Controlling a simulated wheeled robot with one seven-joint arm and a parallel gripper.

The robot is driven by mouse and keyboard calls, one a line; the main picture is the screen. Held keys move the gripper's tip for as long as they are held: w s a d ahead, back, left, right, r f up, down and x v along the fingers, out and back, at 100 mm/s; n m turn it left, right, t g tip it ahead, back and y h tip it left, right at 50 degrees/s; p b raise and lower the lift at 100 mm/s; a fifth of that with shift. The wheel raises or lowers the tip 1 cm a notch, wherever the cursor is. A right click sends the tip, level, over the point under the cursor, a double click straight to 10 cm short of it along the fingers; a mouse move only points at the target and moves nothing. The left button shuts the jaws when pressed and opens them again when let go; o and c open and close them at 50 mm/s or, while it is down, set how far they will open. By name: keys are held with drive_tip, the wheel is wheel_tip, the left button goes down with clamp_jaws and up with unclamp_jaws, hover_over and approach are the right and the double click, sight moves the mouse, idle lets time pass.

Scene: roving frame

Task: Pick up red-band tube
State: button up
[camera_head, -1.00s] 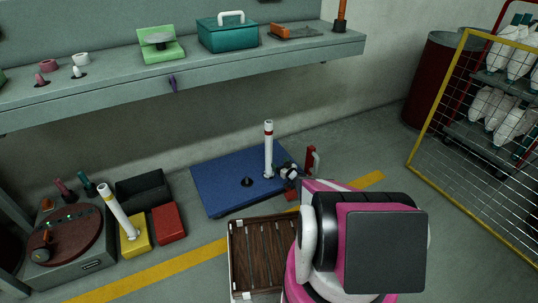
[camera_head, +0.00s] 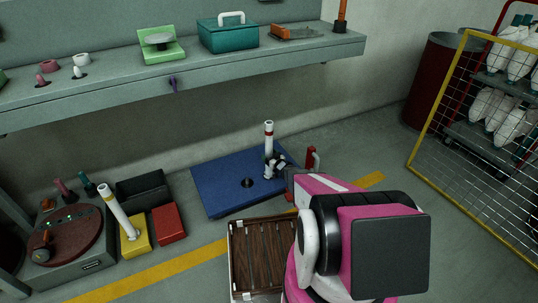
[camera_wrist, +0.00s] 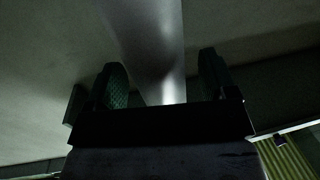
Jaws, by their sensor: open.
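The red-band tube (camera_head: 268,134) is white with a red band near its top. It stands upright on the blue platform (camera_head: 215,187) in the head view. My gripper (camera_head: 273,166) is at the tube's lower part, and hides some of it there. In the wrist view the tube (camera_wrist: 152,45) rises between the two open fingers of my gripper (camera_wrist: 165,85). Gaps show on both sides of the tube.
A tube with a yellow band (camera_head: 116,210) leans in a yellow block (camera_head: 134,238) at the left. A red fire-extinguisher-like object (camera_head: 311,158) stands right of the platform. A wooden slatted tray (camera_head: 262,258) lies in front. A shelf (camera_head: 200,70) runs above.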

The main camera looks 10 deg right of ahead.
drive_tip(key=shift+w+a, duration=0.1)
drive_tip(key=shift+w, duration=0.15)
drive_tip(key=c, duration=1.1)
drive_tip(key=shift+r, duration=0.1)
